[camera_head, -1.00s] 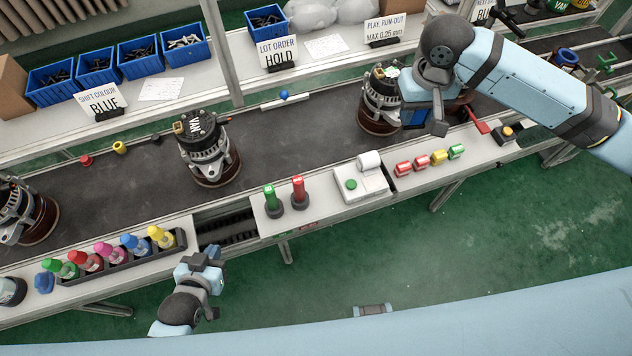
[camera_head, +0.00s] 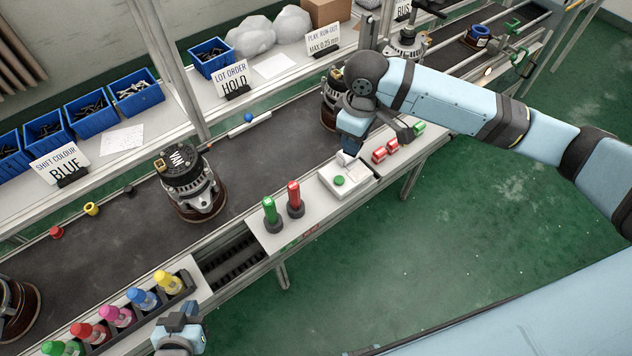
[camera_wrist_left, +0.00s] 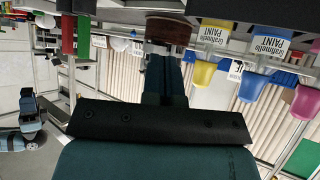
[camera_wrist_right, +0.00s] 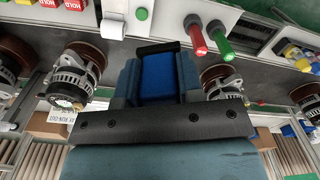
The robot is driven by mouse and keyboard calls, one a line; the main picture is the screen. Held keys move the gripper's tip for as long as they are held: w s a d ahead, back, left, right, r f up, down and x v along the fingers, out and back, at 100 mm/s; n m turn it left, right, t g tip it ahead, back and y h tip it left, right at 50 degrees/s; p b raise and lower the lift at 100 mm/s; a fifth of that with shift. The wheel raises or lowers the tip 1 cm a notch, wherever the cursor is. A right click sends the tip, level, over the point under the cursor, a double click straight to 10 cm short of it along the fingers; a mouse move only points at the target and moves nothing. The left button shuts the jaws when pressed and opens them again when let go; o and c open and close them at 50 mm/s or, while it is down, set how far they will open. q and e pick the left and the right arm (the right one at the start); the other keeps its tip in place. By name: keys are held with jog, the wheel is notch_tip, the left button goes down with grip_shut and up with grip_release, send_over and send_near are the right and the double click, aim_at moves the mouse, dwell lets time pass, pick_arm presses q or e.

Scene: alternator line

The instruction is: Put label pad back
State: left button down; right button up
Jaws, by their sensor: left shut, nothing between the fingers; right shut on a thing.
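My right gripper (camera_head: 349,132) is shut on a blue block with a dark front edge; the block (camera_wrist_right: 156,76) shows between the fingers in the right wrist view. I cannot tell for sure that it is the label pad. This gripper is over the line's near edge, beside a white unit (camera_head: 335,187) with a green button (camera_head: 339,180) and a white roll (camera_head: 346,157). The unit also shows in the right wrist view (camera_wrist_right: 150,28). My left gripper (camera_head: 181,320) is shut and empty near the paint bottles; its closed fingers show in the left wrist view (camera_wrist_left: 165,77).
A green stamp (camera_head: 270,212) and a red stamp (camera_head: 295,199) stand left of the unit; red pieces (camera_head: 379,155) lie to its right. An alternator (camera_head: 188,182) stands on the belt (camera_head: 120,215). Paint bottles (camera_head: 143,298) stand in a rack. Blue bins (camera_head: 88,113) line the shelf.

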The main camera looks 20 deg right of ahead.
jog(key=w+a+f+n+b, duration=0.2)
jog(key=f+n, duration=0.5)
jog(key=n, duration=0.3)
jog(key=w+a+f+n+b, duration=0.2)
jog(key=f+n, duration=0.5)
jog(key=n, duration=0.4)
jog(key=w+a+f+n+b, duration=0.2)
jog(key=f+n+b, duration=0.2)
jog(key=f+n, duration=0.3)
jog(key=shift+w+f+n, duration=0.15)
jog(key=shift+n, duration=1.55)
jog(key=shift+f+b, duration=0.95)
jog(key=shift+f, duration=1.5)
jog(key=shift+p, duration=0.75)
